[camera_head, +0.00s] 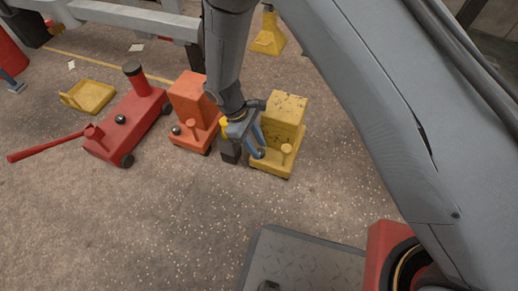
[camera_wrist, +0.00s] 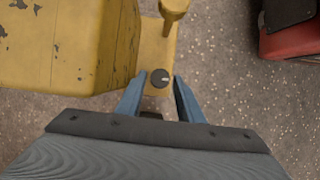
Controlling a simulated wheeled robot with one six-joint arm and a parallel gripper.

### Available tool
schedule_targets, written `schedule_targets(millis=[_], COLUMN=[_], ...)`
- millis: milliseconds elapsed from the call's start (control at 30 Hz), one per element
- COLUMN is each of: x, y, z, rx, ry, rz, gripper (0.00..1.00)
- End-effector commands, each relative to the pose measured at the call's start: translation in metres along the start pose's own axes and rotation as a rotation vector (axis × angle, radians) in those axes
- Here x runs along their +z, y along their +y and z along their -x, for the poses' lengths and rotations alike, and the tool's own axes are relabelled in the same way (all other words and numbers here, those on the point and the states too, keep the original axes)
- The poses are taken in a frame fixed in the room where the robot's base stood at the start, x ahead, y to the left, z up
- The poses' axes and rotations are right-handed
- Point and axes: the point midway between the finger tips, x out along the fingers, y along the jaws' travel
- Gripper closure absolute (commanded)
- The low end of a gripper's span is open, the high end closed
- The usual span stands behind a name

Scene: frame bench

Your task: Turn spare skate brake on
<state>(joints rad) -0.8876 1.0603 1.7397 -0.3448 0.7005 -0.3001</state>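A worn yellow wheeled unit (camera_head: 284,108) stands on the floor below my wrist; its yellow body (camera_wrist: 55,45) fills the upper left of the wrist view. On its low ledge is a small round black knob (camera_wrist: 160,78) with a pale mark pointing right, beside a yellow post (camera_wrist: 173,8). My gripper (camera_head: 257,150) is open. Its two blue fingers lie on either side of the knob, with gaps visible in the wrist view. I cannot tell whether the fingertips are down at knob height. Which unit is the spare skate is not marked.
An orange unit (camera_head: 187,100) and a red unit (camera_head: 128,125) with a long red handle (camera_head: 45,147) stand to the left. A dark block (camera_head: 230,152) is close left of my gripper. A yellow tray (camera_head: 90,96) lies farther left.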

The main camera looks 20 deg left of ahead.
Motion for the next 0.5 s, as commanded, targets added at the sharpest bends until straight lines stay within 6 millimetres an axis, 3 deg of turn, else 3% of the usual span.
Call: schedule_targets(millis=[100, 367, 500], x=[-0.0005, -0.0003, -0.0004], y=[0.0000, -0.0005, -0.0005], z=[-0.0117, -0.0120, -0.0119], rx=[0.000, 0.000, 0.000], ry=[0.000, 0.001, 0.001], rz=[0.001, 0.000, 0.000], gripper=[0.66, 0.66, 0.90])
